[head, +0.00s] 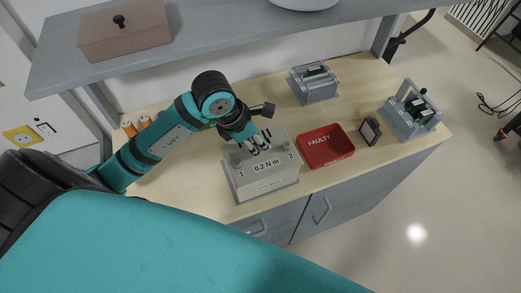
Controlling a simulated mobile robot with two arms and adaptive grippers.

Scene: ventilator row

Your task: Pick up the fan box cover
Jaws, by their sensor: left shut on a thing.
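The fan box cover (262,168) is a pale grey box-shaped lid on the wooden counter, marked "1", "2" and "0.2 N m". My left gripper (259,145) is above its top, with its fingers shut on the cover near the middle of the top. The exact grip point is small and partly hidden by the fingers. The cover sits over a darker grey base (237,194); I cannot tell whether they touch. My right gripper is not in view.
A red tray marked "FAULTY" (338,159) stands close to the right of the cover. Grey open boxes (317,95) (402,127) and a small dark-framed part (370,131) are further right. A shelf (220,44) with a brown lidded box (125,38) overhangs the back.

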